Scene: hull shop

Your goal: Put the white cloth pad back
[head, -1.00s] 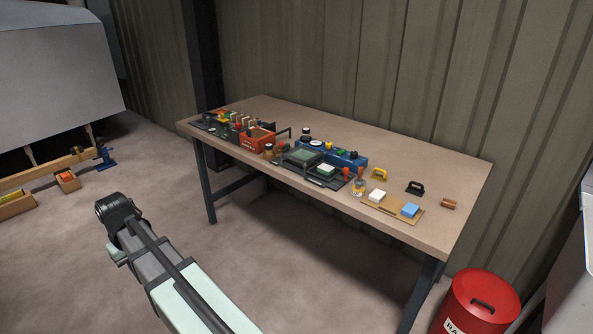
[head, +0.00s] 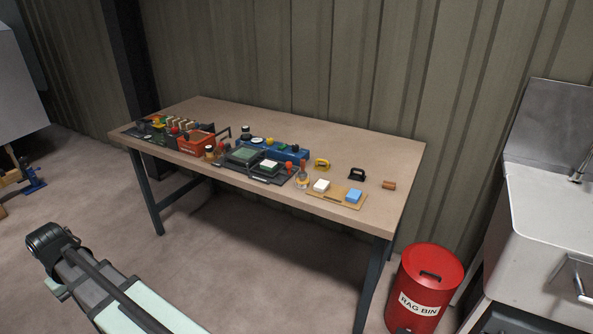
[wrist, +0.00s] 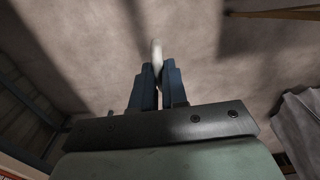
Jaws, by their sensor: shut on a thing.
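My gripper (wrist: 158,75) shows in the wrist view with its two blue-grey fingers shut on a thin, pale thing, seen edge-on, which looks like the white cloth pad (wrist: 156,47). It sticks out past the fingertips, with bare floor behind it. In the head view my gripper is not visible. On the bench (head: 240,112), a white block (head: 321,185) and a blue block (head: 354,195) sit on a tan board (head: 337,193). Another white-topped block (head: 268,165) sits in a dark tray left of them.
A red rag bin (head: 428,275) stands at the bench's right end, beside a steel sink (head: 560,210). Yellow (head: 322,164) and black (head: 357,174) handled tools stand behind the tan board. A blue case (head: 290,153) and red box (head: 194,142) crowd the left. The bench's right end is mostly clear.

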